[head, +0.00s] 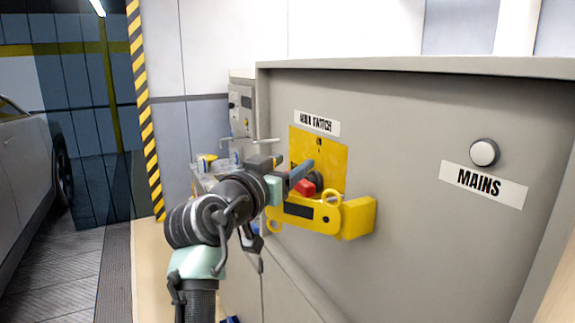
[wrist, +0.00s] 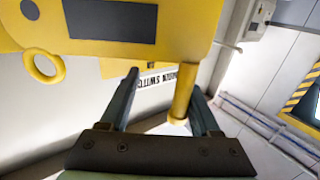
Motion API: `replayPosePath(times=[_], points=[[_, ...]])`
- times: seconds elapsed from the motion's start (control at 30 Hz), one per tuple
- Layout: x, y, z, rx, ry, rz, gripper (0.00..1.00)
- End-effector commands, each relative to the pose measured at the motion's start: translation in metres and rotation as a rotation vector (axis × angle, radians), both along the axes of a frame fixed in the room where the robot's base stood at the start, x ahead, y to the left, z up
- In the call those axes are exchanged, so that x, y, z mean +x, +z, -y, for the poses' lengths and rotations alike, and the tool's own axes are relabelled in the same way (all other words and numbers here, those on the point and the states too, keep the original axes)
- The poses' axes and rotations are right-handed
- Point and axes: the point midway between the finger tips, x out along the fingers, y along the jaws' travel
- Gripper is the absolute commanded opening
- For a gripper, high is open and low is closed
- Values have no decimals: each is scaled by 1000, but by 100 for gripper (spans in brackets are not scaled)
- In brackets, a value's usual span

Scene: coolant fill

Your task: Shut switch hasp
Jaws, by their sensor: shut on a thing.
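The yellow switch hasp (head: 312,214) is a thick plate with a dark slot and rings, in front of the lower part of the yellow switch plate (head: 332,158). It stands out from the panel and looks tilted. A red switch handle (head: 305,187) shows just above it. My gripper (head: 293,175) is at the hasp's upper left, in front of the switch. In the wrist view the hasp (wrist: 185,30) fills the top, and its yellow post (wrist: 183,95) lies between my gripper's fingers (wrist: 162,90), against the right one. The fingertips' exact contact is partly hidden.
The grey cabinet (head: 420,130) carries a "MAINS" label (head: 484,184) and a round white button (head: 485,152). A yellow block (head: 359,217) juts out right of the hasp. A grey box (head: 242,105) and small items stand behind my arm. A car (head: 30,165) is far left.

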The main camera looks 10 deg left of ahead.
Motion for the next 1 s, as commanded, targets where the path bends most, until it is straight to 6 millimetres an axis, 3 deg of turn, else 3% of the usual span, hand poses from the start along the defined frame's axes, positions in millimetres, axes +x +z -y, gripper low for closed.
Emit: replayPosePath(times=[0.03,0.27,1.0], points=[[1,-4,7,1,-14,-9,48],[0,-3,6,1,-14,-8,48],[-33,-1,-38,0,-2,-1,48]])
